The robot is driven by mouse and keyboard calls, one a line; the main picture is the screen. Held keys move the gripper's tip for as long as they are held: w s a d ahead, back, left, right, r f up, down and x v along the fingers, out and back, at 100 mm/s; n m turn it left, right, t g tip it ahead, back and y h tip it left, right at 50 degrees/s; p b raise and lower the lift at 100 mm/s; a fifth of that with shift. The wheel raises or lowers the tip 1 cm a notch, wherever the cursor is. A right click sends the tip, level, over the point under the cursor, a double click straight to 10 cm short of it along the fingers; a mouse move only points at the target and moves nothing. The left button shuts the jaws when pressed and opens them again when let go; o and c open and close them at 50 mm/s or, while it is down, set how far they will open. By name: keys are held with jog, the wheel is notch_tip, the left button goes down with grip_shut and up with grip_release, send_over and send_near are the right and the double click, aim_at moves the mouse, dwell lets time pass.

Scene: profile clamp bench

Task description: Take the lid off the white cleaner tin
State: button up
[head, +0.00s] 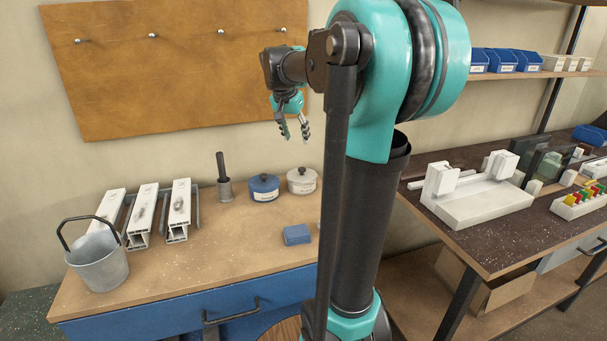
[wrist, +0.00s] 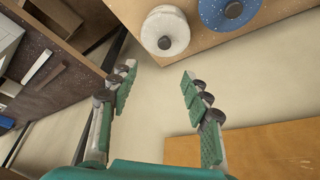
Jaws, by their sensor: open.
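The white cleaner tin (head: 302,183) stands upright near the back of the wooden bench, with its lid and dark knob on top. It also shows in the wrist view (wrist: 165,31), seen from above at the top. A blue tin (head: 264,188) with a similar lid stands just left of it, and shows in the wrist view (wrist: 228,10) too. My gripper (head: 294,138) is open and empty in the air above the tins, clear of both. Its spread fingers (wrist: 157,85) show in the wrist view with nothing between them.
A metal pot with a dark rod (head: 225,190) stands left of the blue tin. White profiles (head: 180,208) and a grey bucket (head: 98,262) are farther left. A blue block (head: 297,235) lies in front of the tins. A brown board (head: 170,70) hangs behind. The bench front is mostly clear.

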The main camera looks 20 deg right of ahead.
send_over(302, 169)
jog(key=s+a, duration=0.1)
jog(key=s, duration=0.1)
notch_tip(302, 169, down, 9)
jog(key=shift+f, duration=0.1)
jog(key=shift+w+a+x, duration=0.1)
jog(key=shift+a+x, duration=0.1)
jog(key=shift+x, duration=1.15)
jog(key=shift+w+a+x, duration=0.1)
jog(key=shift+a+x, duration=0.1)
jog(key=shift+x, duration=1.15)
grip_shut()
